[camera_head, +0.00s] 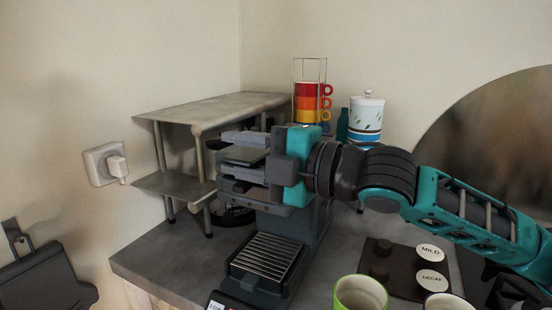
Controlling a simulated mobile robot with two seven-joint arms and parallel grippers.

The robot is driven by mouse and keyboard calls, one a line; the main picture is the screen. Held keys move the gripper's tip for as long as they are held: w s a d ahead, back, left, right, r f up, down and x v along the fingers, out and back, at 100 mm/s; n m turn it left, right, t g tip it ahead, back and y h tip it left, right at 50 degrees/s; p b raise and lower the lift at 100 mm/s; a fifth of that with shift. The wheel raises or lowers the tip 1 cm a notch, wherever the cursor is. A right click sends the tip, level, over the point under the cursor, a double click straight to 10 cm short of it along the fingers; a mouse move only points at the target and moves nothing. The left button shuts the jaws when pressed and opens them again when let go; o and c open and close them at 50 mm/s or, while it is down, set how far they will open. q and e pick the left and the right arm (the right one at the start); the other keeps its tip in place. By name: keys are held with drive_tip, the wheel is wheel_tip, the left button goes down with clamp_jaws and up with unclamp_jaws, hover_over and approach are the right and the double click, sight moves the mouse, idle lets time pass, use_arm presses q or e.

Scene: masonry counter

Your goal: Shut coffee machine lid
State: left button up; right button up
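The coffee machine (312,226) is dark grey and stands on the counter, with a slatted drip tray (265,257) at its front. My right gripper (243,155) reaches in from the right and is at the top of the machine, its two grey fingers pointing left and apart from each other. A flat grey surface shows between the fingers; I cannot tell whether it is the lid or whether the fingers touch it. The gripper's teal body hides most of the machine's top, so the lid's angle cannot be told.
A metal shelf (215,108) stands close behind and left of the machine. Stacked colored cups (307,103) in a wire rack and a white canister (367,115) are behind. A green cup (360,294) and a dark board with MILD and DECAF labels (404,287) are at front right.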

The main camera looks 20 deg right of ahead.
use_arm(q)
drive_tip(key=shift+h, duration=0.4)
drive_tip(key=d+f+b, duration=0.1)
drive_tip(key=b, duration=0.1)
drive_tip(key=w+d+f+b, duration=0.1)
drive_tip(key=b, duration=0.1)
drive_tip(key=f+b, duration=0.1)
drive_tip(key=b, duration=0.2)
drive_tip(key=shift+w+d, duration=0.25)
drive_tip(key=shift+d, duration=0.15)
use_arm(e)
drive_tip(key=v, duration=1.2)
drive_tip(key=shift+s+d, duration=0.15)
drive_tip(key=shift+d, duration=0.05)
use_arm(q)
drive_tip(key=shift+r, duration=0.1)
